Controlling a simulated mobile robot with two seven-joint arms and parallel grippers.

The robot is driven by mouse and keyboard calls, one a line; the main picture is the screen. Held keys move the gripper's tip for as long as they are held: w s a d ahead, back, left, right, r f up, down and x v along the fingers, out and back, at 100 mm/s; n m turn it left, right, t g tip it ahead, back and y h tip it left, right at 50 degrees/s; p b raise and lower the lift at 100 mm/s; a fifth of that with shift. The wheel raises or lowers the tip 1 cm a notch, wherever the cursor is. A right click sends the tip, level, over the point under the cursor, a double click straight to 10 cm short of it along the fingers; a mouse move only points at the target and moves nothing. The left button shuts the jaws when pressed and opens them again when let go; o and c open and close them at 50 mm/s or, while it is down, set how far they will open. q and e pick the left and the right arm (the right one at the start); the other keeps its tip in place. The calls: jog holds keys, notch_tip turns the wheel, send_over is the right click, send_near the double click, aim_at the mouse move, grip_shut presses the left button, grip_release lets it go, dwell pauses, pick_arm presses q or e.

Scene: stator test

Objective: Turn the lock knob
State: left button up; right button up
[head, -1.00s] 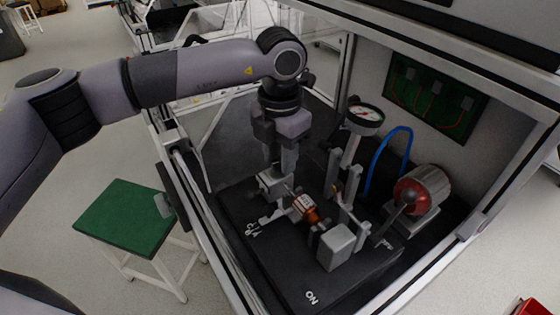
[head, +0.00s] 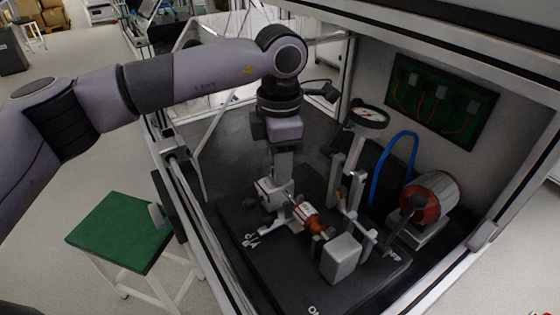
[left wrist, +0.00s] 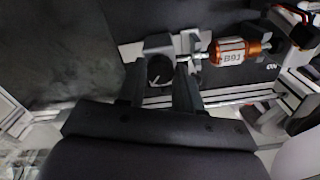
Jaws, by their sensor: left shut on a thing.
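My left gripper (head: 281,182) points down from above at the grey clamp block (head: 266,190) on the black base plate. In the left wrist view, the dark round lock knob (left wrist: 160,70) with a pale line sits between the two fingers of my gripper (left wrist: 160,76), which is shut on it. The grey block also shows in the left wrist view (left wrist: 158,42). The orange and white stator part (head: 308,217) lies beside the block, held in line with it, and shows its label in the left wrist view (left wrist: 233,53). In the head view the fingers hide the knob. My right gripper is not in view.
A dial gauge (head: 369,116) on a post, a blue hose (head: 378,172) and a red-ended motor (head: 428,199) stand right of the fixture. A light grey box (head: 341,257) sits in front. Frame bars enclose the station. A green-topped stool (head: 119,231) stands outside at left.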

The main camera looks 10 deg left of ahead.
pick_arm(q)
jog(key=shift+r, duration=0.1)
jog(key=o, duration=1.1)
jog(key=shift+c, duration=0.2)
jog(key=shift+r, duration=3.55)
